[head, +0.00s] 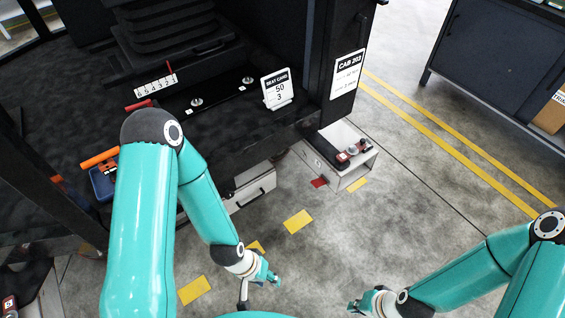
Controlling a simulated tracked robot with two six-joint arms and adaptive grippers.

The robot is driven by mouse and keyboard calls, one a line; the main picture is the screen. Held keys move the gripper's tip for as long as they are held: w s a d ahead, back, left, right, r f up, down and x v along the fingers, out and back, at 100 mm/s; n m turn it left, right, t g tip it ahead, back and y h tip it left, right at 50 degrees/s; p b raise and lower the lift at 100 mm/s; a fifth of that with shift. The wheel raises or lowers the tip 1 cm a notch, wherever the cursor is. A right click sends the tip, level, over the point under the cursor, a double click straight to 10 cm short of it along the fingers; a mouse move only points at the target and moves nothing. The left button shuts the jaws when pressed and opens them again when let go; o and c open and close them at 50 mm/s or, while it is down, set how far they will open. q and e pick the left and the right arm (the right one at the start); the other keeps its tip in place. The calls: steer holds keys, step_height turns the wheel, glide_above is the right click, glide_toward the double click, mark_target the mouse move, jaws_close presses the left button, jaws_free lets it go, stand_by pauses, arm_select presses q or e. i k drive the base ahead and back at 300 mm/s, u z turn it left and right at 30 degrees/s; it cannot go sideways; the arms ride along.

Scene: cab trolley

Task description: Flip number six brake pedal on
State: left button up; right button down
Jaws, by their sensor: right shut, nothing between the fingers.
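A white strip (157,86) numbered 6 down to 1 from left to right stands on the dark cab floor, with a small red piece above its right half. A red bar (139,105) lies just below its 6 end. I cannot tell which part is the number six brake pedal. My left gripper (268,279) hangs over the concrete floor in front of the cab, well below and right of the strip; its jaw state is too small to tell. My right gripper (356,304) is shut and empty, low over the floor, far from the strip.
A "SEAT CAMS 50 3" sign (277,90) stands at the cab floor's right, near round metal fittings (196,102). A blue tray (101,184) and orange-handled tool (99,158) are left.

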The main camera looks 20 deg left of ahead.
mark_target(319, 182)
steer(key=u, duration=0.4)
steer(key=i, duration=0.9)
steer(key=u, duration=0.5)
steer(key=k, duration=0.9)
steer(key=u, duration=0.2)
steer(key=i, duration=0.9)
steer(key=z, duration=0.1)
